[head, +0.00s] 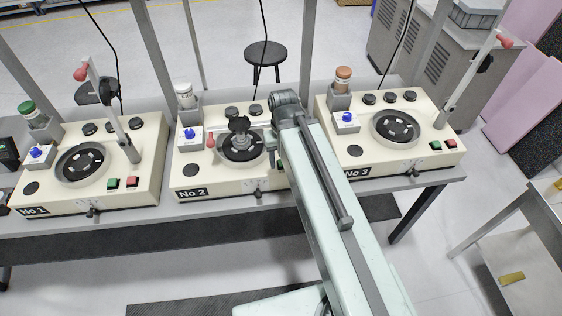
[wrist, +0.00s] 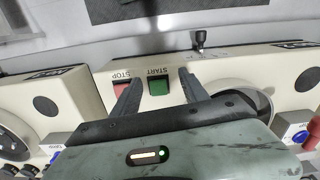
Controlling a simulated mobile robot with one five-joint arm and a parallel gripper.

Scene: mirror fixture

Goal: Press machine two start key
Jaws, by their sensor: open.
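Machine two (head: 185,180), cream and labelled No 2, stands in the middle of the bench. Its green START key (wrist: 159,88) shows in the wrist view, beside the red STOP key (wrist: 121,88), with the lettering upside down. My gripper (wrist: 159,80) is open and empty, one finger on each side of the START key; the left finger partly covers the STOP key. I cannot tell how high the fingertips are above the panel. In the head view my arm hides most of machine two's right side. A black knobbed piece (head: 239,128) sits on its round dish, and its red-tipped lever (head: 211,140) is lowered.
Machine one (head: 148,165) stands to the left and machine three (head: 325,135) to the right, close by, both with raised red-tipped levers. A black stool (head: 265,54) is behind the bench. A metal side table (head: 535,255) stands at the right.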

